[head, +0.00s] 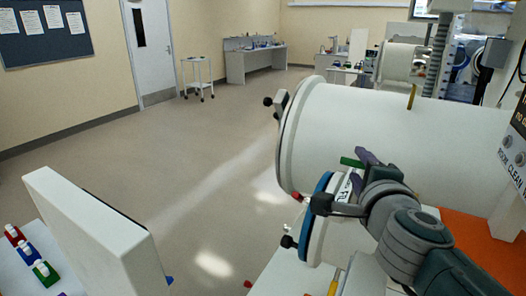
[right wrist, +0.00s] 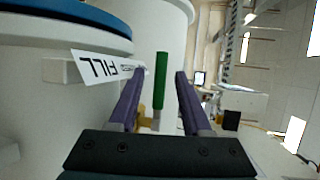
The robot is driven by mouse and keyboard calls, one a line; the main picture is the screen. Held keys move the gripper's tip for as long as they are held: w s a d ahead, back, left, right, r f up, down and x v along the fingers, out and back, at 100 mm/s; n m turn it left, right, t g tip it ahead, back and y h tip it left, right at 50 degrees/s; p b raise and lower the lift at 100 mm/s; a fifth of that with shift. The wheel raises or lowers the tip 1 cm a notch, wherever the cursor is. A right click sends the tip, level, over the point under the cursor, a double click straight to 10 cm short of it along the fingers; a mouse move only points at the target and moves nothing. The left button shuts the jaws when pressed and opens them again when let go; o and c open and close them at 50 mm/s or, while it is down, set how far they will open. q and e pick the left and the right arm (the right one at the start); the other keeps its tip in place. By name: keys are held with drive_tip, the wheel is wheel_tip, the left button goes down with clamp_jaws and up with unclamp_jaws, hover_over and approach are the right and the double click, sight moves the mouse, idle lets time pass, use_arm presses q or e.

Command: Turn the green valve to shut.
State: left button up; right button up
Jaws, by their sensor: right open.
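The green valve's handle (head: 351,162) shows in the head view beside the large white cylinder, just left of my right gripper (head: 366,157). In the right wrist view the green handle (right wrist: 161,80) is a straight bar standing upright in the picture, with a brass-coloured fitting near its lower end. The purple fingers of my right gripper (right wrist: 161,74) are open, one on each side of the bar, with a visible gap on both sides. A white label reading FILL (right wrist: 100,67) is left of the handle. My left gripper is not in view.
The large white cylinder (head: 330,125) and a smaller blue-rimmed port (head: 316,215) crowd the right arm. A white panel (head: 95,235) is at the lower left. Open floor (head: 190,160) lies between.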

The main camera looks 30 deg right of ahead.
drive_tip(key=v, duration=0.5)
idle(0.7)
